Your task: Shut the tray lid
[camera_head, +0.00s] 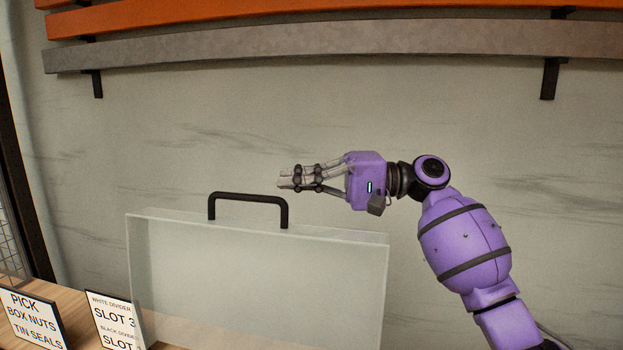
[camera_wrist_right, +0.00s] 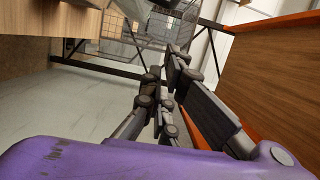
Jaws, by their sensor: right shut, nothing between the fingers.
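The clear tray lid (camera_head: 262,275) stands raised, its broad face toward the head camera. A black handle (camera_head: 248,198) sits on its top edge, left of the middle. The tray itself is not visible in the head view. My right gripper (camera_head: 284,181) points left, just above the handle's right end in the picture, and appears apart from it. Its fingers are shut and empty; they also show in the right wrist view (camera_wrist_right: 172,65). I cannot see the lid or handle in the wrist view. My left gripper is not in view.
Two signs, a "PICK BOX NUTS" sign (camera_head: 32,318) and a "SLOT 3" sign (camera_head: 113,318), stand on the wooden table (camera_head: 75,300) at lower left. Grey and orange shelf boards (camera_head: 330,42) run along the wall above. The wall space between is clear.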

